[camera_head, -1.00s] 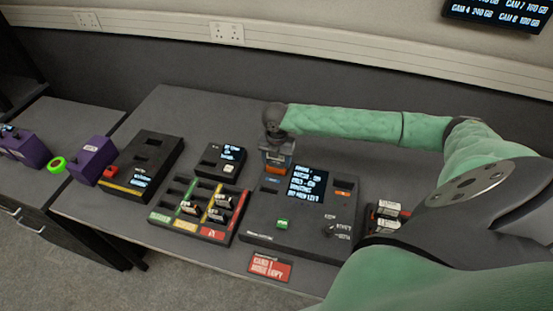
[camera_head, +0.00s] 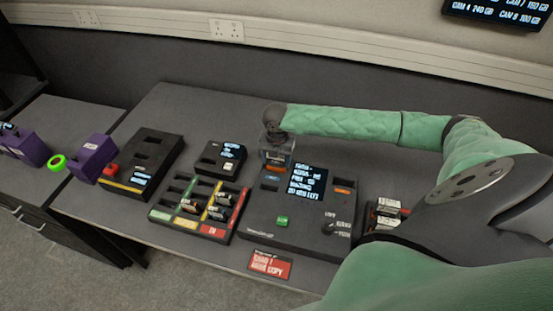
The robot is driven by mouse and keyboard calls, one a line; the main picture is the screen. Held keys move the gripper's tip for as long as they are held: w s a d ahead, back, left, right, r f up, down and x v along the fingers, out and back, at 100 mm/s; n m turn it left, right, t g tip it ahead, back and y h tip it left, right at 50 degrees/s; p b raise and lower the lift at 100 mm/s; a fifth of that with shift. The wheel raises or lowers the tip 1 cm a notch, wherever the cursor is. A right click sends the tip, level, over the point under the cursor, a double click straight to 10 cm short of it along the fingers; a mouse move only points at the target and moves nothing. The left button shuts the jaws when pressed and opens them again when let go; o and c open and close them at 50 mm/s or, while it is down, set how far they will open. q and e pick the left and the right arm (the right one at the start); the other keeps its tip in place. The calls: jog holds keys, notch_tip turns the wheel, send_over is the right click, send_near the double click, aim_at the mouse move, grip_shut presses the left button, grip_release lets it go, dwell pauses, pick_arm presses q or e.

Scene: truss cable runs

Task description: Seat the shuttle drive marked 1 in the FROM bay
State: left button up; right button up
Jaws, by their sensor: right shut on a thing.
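My right gripper (camera_head: 276,143) is shut on a small grey drive with an orange band (camera_head: 275,158). It holds the drive over the back left of the dark copy station (camera_head: 258,215), near a small blue label (camera_head: 272,178). The number on the drive is too small to read. The drive hides the bay beneath it, so I cannot tell whether the drive is inside it or just above. An orange-marked slot (camera_head: 342,190) sits at the station's right. My left gripper does not show.
A tray of small cards (camera_head: 220,214) with coloured front strips stands left of the station. Behind it is a small screen box (camera_head: 222,158). A dark slotted unit (camera_head: 155,147) and purple devices (camera_head: 90,160) are farther left. A red sign (camera_head: 270,265) lies in front.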

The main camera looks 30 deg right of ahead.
jog(key=shift+f, duration=0.55)
dwell(0.4)
jog(key=o, duration=1.5)
